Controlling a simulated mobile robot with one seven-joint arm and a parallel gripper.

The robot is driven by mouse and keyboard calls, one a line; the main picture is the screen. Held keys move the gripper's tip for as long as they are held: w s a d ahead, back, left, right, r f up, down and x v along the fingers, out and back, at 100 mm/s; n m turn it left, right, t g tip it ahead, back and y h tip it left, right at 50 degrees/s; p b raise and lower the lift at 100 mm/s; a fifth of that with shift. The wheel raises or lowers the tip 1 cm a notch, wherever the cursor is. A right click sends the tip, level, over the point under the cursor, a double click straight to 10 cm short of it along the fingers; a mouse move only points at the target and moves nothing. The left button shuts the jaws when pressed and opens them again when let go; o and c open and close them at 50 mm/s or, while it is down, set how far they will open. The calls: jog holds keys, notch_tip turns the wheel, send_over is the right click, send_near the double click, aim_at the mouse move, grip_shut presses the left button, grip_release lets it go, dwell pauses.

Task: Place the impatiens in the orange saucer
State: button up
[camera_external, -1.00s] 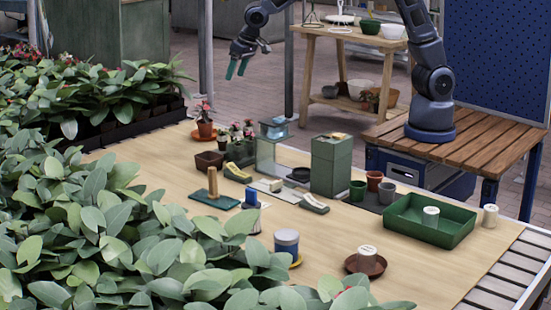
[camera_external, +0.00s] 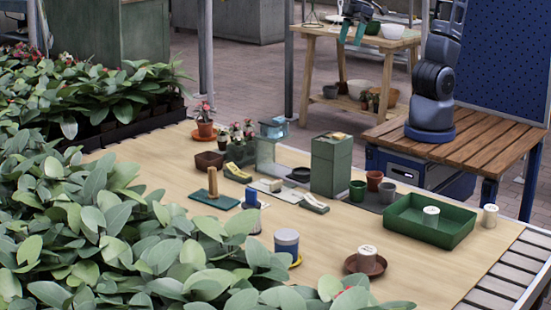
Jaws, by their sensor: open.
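A red-flowered potted plant (camera_external: 205,120), which looks like the impatiens, stands upright in a terracotta pot at the far left of the table. Its pot rests on an orange saucer (camera_external: 197,136), whose rim shows around the pot's base. My gripper (camera_external: 353,31) is open and empty. It is raised well away from the plant, at the upper right, and in the picture it overlaps the wooden shelf behind. Its two teal fingers point down and stand apart.
Small flowering plants (camera_external: 237,132) and a brown square pot (camera_external: 209,160) stand near the saucer. A green canister (camera_external: 330,165), a green tray (camera_external: 402,220) and a reddish-brown saucer (camera_external: 350,266) are farther right. Dense foliage (camera_external: 110,230) borders the left.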

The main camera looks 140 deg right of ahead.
jog(key=s+a+f+n, duration=0.1)
jog(key=s+a+n, duration=0.4)
jog(key=s+a, duration=0.6)
jog(key=s, duration=0.3)
jog(key=shift+f+y, duration=0.15)
jog(key=shift+y, duration=0.15)
